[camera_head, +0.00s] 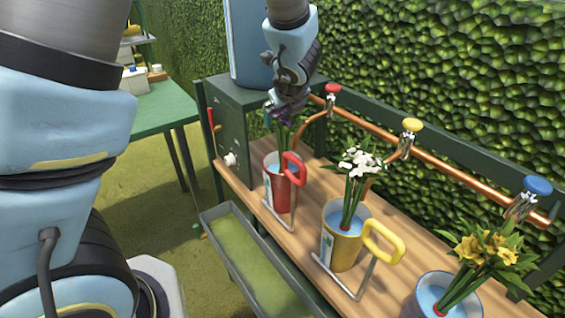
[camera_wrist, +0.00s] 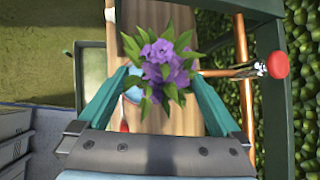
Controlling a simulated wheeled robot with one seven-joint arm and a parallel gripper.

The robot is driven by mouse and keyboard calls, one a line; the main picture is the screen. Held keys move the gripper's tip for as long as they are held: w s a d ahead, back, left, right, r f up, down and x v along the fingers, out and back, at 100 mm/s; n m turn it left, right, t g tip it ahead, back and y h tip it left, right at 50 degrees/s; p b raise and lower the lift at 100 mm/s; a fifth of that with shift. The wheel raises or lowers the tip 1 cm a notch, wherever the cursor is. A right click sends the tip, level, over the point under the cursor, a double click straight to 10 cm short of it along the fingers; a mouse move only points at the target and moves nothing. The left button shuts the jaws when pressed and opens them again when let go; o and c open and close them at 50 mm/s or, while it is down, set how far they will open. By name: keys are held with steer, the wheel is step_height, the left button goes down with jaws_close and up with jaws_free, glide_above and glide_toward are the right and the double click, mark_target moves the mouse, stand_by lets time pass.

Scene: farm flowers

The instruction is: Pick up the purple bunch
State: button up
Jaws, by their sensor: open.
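The purple bunch (camera_wrist: 164,62) has purple blooms and green leaves. In the wrist view it lies between the two teal fingers of my gripper (camera_wrist: 160,85), which are spread apart on either side of it. In the head view the bunch (camera_head: 281,137) stands upright in a red bucket (camera_head: 279,186) with a red handle, and my gripper (camera_head: 288,100) is directly above, pointing down and covering most of the blooms. Whether the fingers touch the leaves cannot be told.
On the wooden bench (camera_head: 311,180) stand a yellow bucket (camera_head: 345,238) with white flowers (camera_head: 360,163) and a blue-rimmed bucket (camera_head: 441,300) with yellow flowers (camera_head: 486,248). A copper pipe (camera_head: 450,167) with red, yellow and blue taps runs behind. A green box (camera_head: 236,140) stands left of the red bucket.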

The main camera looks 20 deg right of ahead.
steer(key=b+x, duration=0.1)
steer(key=x, duration=0.6)
steer(key=shift+d+f, duration=0.2)
steer(key=shift+f, duration=0.2)
steer(key=shift+w+r, duration=0.1)
jaws_close()
stand_by(0.4)
